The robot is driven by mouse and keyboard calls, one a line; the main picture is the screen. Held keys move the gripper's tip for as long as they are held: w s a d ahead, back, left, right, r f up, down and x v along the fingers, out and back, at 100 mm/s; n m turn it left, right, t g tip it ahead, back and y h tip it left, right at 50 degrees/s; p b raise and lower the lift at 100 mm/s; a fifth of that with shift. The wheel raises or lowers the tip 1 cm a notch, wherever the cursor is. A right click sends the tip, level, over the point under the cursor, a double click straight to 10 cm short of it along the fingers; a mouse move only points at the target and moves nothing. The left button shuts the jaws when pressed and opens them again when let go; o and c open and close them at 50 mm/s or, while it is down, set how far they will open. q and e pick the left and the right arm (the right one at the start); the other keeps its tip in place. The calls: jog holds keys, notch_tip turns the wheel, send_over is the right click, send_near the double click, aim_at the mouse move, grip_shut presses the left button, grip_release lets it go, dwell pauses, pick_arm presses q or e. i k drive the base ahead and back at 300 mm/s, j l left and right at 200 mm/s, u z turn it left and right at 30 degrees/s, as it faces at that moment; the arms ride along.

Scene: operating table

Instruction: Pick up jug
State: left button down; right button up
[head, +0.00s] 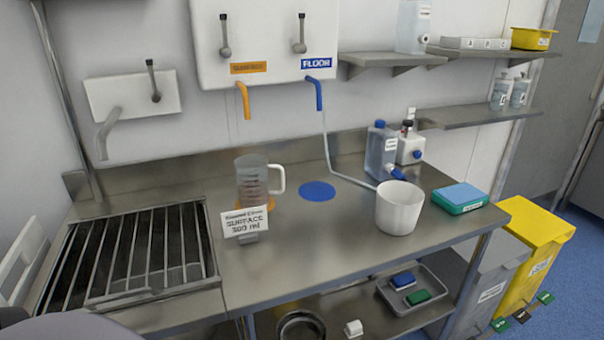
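A clear measuring jug (251,181) with a white handle on its right side stands upright on the steel counter (300,250). It stands on an orange spot, of which only a little shows at its base. A small sign (246,223) reading "SURFACE 300 ml" stands in front of the jug and hides its lower front. Neither of my grippers is in view, and nothing is touching the jug.
A blue disc (317,191) lies right of the jug. A white bucket (399,208), a blue-capped container (381,150) and a teal-blue box (460,198) stand further right. A barred sink grate (132,257) is at left. Orange (244,100) and blue (319,94) spouts hang above.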

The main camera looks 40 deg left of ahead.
aim_at(252, 171)
jog(key=u, duration=1)
